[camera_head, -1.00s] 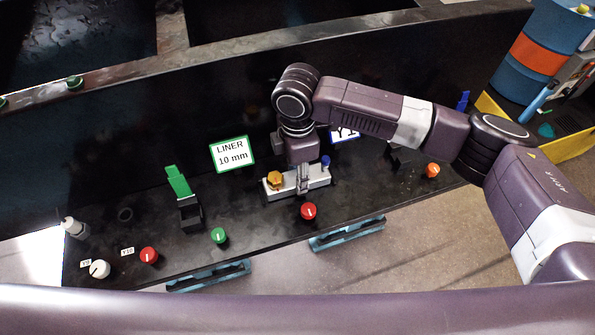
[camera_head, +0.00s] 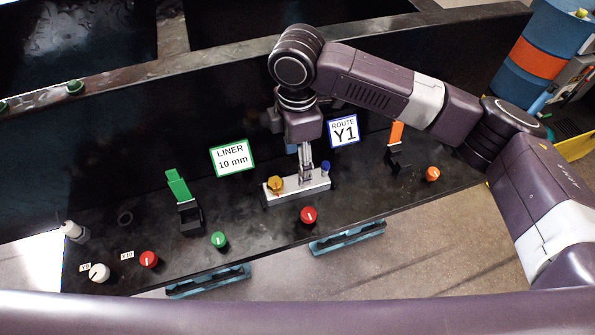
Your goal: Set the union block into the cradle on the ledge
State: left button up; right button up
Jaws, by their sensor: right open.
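The union block appears to be the light grey block (camera_head: 284,193) with a yellow fitting on its left and a blue fitting on its right. It sits level on the dark ledge (camera_head: 262,228), in front of the wall signs. My right gripper (camera_head: 306,176) points down over the middle of the block. It is open, with its fingertips at or just above the block's top; contact is unclear. I cannot tell the cradle apart from the block's base. My left gripper is not in view.
A green-topped clip (camera_head: 178,186) stands left of the block and an orange-topped clip (camera_head: 396,133) right. Red (camera_head: 308,215), green (camera_head: 218,240) and orange (camera_head: 432,174) knobs line the ledge's front.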

jog(key=shift+r, duration=2.2)
jog(key=shift+f, duration=0.1)
